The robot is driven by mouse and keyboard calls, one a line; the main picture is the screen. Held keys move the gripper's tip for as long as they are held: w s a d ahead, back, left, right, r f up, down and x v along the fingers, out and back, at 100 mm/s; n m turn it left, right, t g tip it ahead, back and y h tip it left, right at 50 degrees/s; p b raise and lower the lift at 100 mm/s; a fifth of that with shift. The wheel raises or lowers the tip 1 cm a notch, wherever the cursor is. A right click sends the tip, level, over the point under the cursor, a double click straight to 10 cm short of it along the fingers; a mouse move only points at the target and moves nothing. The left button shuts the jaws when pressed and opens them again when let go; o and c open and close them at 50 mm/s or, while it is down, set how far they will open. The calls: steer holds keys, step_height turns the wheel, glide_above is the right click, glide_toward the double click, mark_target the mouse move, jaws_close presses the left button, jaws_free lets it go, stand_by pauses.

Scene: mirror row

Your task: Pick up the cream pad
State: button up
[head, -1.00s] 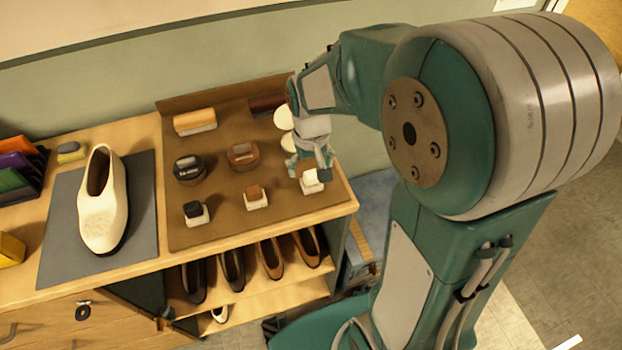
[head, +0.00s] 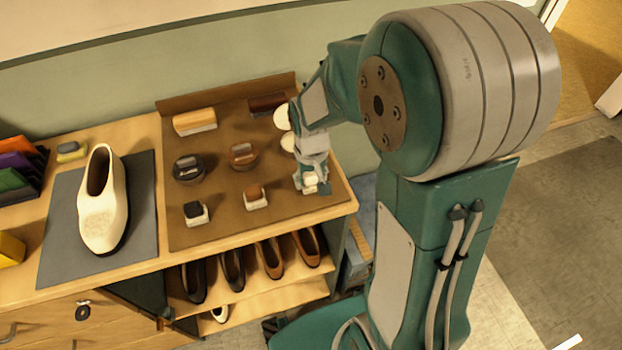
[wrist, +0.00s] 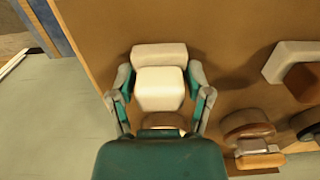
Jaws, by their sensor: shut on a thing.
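The cream pad (head: 311,179) is at the right front corner of the brown mat (head: 285,208). In the wrist view the cream pad (wrist: 159,88) sits between the two fingers, with a paler block behind it. My gripper (head: 311,187) reaches down over it from above, and in the wrist view my gripper (wrist: 160,85) has a finger against each side of the pad. It is shut on the pad. The pad is low over the mat; I cannot tell whether its underside touches it.
A brown pad (head: 256,197) and a black pad (head: 195,213) stand to the left in the same row. Two round tins, black (head: 189,168) and brown (head: 243,156), stand behind them. A cream shoe (head: 103,205) is on a grey mat. Shoes fill the shelf below.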

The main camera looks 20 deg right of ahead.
mark_target(312, 174)
steer(key=shift+r, duration=0.3)
steer(key=r, duration=0.3)
steer(key=shift+s+r, duration=0.1)
steer(key=shift+s, duration=0.2)
steer(key=shift+s+a+r, duration=0.1)
steer(key=shift+s+r, duration=1.45)
steer(key=shift+s, duration=0.7)
steer(key=shift+s+a+r, duration=0.15)
steer(key=shift+s+r, duration=1.35)
steer(key=shift+s, duration=0.75)
steer(key=shift+s+a+r, duration=0.1)
steer(key=shift+s+r, duration=1.45)
steer(key=shift+s, duration=0.7)
